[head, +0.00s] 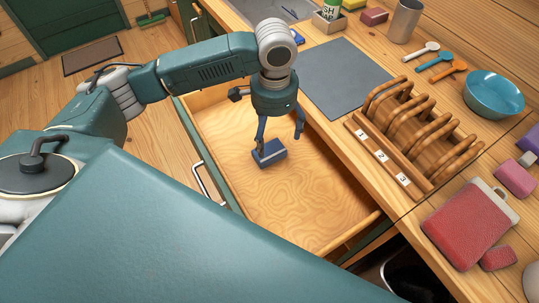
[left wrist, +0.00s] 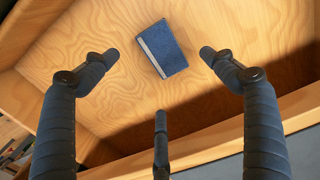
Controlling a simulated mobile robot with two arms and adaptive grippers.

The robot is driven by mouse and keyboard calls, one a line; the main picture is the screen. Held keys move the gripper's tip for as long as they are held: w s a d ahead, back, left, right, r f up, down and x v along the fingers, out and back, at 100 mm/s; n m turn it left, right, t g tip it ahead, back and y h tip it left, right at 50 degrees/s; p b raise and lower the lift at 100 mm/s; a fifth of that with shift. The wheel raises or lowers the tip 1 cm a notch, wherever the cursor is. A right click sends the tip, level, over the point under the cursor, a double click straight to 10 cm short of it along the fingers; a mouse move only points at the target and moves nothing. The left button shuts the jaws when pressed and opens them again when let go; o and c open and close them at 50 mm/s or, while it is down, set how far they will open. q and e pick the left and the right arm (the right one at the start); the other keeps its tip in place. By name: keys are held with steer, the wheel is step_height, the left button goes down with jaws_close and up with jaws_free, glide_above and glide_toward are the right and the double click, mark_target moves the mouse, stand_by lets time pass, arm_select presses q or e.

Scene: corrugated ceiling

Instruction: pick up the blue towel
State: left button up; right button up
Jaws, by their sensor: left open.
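The blue towel (head: 270,153) looks like a small folded block lying on the bare floor of the open wooden drawer (head: 285,205). In the left wrist view the towel (left wrist: 165,50) lies slightly tilted, with a pale strip along its left edge. My left gripper (head: 279,136) points down into the drawer above the towel. Its fingers are spread wide and hold nothing. In the left wrist view the towel sits between the two side fingertips, with clear space on either side, and the third finger is below it. My right gripper is not in view.
The drawer walls surround the towel; the front wall (head: 345,233) is close. On the counter are a wooden rack (head: 425,130) labelled 1, 2, 3, a grey mat (head: 343,78), a blue bowl (head: 494,94), spoons and a red pouch (head: 470,222). The drawer is otherwise empty.

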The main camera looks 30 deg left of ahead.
mark_target(271, 153)
arm_select(q)
steer(key=f, duration=0.9)
steer(key=shift+s+a+p, duration=0.1)
steer(key=shift+s+p, duration=0.2)
steer(key=shift+r, duration=0.1)
steer(key=c, duration=1.3)
